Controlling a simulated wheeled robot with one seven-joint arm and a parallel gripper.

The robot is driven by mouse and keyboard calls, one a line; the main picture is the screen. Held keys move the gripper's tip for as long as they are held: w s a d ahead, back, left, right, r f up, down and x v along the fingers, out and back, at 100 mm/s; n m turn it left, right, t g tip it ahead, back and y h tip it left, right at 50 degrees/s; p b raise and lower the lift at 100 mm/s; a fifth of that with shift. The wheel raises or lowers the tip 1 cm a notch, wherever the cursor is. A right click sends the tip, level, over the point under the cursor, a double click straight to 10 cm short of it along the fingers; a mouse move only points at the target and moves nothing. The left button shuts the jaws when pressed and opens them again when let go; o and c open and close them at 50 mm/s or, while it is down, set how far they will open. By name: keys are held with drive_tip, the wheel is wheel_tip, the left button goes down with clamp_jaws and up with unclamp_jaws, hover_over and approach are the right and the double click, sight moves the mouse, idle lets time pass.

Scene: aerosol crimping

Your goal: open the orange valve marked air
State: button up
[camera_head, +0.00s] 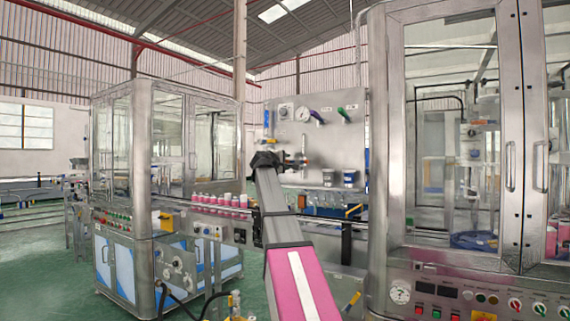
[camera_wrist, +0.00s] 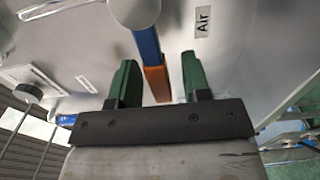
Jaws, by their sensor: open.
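The orange valve handle (camera_wrist: 157,84) shows in the wrist view between my gripper's two green fingers. A blue length (camera_wrist: 146,46) runs on from it up to a round pale grey part (camera_wrist: 135,10). The "Air" label (camera_wrist: 203,20) is on the grey panel to the right. My gripper (camera_wrist: 158,76) is open, with a finger on either side of the orange part and gaps showing; I cannot tell how deep the handle sits. In the head view my gripper (camera_head: 268,159) is at the panel's lower left, and its dark body hides most of the valve.
Pink bottles (camera_head: 220,200) line a conveyor at left. A steel-framed glass cabinet (camera_head: 380,150) stands close on the right.

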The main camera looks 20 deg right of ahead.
clamp_jaws()
drive_tip(key=shift+r+m, duration=0.15)
drive_tip(key=shift+m, duration=0.15)
drive_tip(key=r+m, duration=0.2)
drive_tip(key=m, duration=0.1)
drive_tip(key=shift+s+d, duration=0.15)
drive_tip(key=shift+s, duration=0.05)
drive_tip(key=m, duration=0.1)
drive_tip(key=r+m, duration=0.1)
drive_tip(key=m, duration=0.2)
drive_tip(key=shift+s+d+r, duration=0.3)
drive_tip(key=shift+s+r, duration=0.05)
drive_tip(key=shift+s, duration=0.05)
drive_tip(key=m, duration=0.1)
drive_tip(key=s+d+r+m, duration=0.1)
drive_tip(key=m, duration=0.1)
drive_tip(key=s+r+m, duration=0.1)
drive_tip(key=m, duration=0.1)
drive_tip(key=shift+d, duration=0.25)
drive_tip(key=shift+s+d+r+m, duration=0.1)
drive_tip(key=shift+s+d+m, duration=0.2)
drive_tip(key=shift+m, duration=0.6)
drive_tip(key=shift+s+d+r+m, duration=0.1)
drive_tip(key=shift+s+d+m, duration=0.25)
drive_tip(key=shift+m, duration=0.55)
drive_tip(key=shift+s+d+m, duration=0.15)
drive_tip(key=shift+s+m, duration=0.25)
drive_tip(key=shift+m, duration=0.5)
